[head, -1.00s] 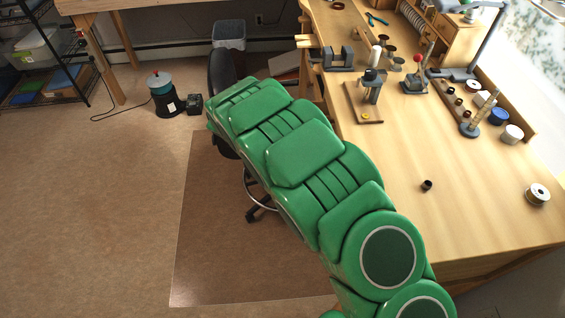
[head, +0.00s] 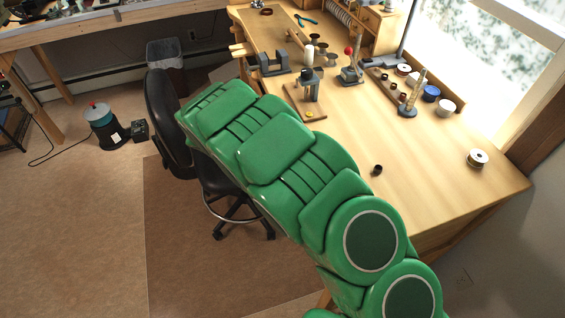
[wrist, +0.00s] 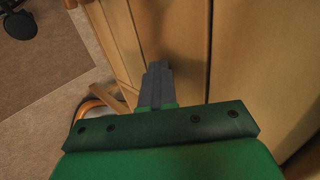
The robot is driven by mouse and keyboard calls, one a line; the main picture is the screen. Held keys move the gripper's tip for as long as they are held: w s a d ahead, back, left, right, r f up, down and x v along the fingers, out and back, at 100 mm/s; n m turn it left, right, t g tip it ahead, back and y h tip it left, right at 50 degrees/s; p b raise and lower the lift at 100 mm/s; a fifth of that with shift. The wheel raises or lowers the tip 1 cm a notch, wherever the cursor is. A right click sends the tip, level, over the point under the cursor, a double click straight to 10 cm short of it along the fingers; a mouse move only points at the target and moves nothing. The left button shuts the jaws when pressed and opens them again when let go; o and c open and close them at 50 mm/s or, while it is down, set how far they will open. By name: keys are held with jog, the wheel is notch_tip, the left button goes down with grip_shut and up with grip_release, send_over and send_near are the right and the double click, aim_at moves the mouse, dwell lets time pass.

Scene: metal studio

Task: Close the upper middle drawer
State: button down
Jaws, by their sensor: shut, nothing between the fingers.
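My gripper (wrist: 158,72) shows in the wrist view as dark grey fingers, shut and empty, beyond the green wrist. The fingertips are close to light wooden panels (wrist: 180,30) with dark gaps between them. I cannot tell whether they touch, or which panel is the upper middle drawer. In the head view my green arm reaches up and left beside the wooden workbench (head: 440,165), and my gripper is hidden. No drawer front can be made out there.
A black swivel chair (head: 165,112) stands left of the bench, close to my arm. Tools, including a vise (head: 270,65), and spools (head: 478,158) lie on the bench. Open floor (head: 70,230) is at left.

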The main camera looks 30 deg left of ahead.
jog(key=shift+w+d, duration=0.25)
jog(key=shift+d, duration=0.1)
jog(key=s+a+r, duration=0.6)
jog(key=s+a, duration=0.2)
jog(key=shift+s+a+r, duration=0.3)
jog(key=shift+a+r, duration=0.05)
jog(key=shift+r, duration=0.05)
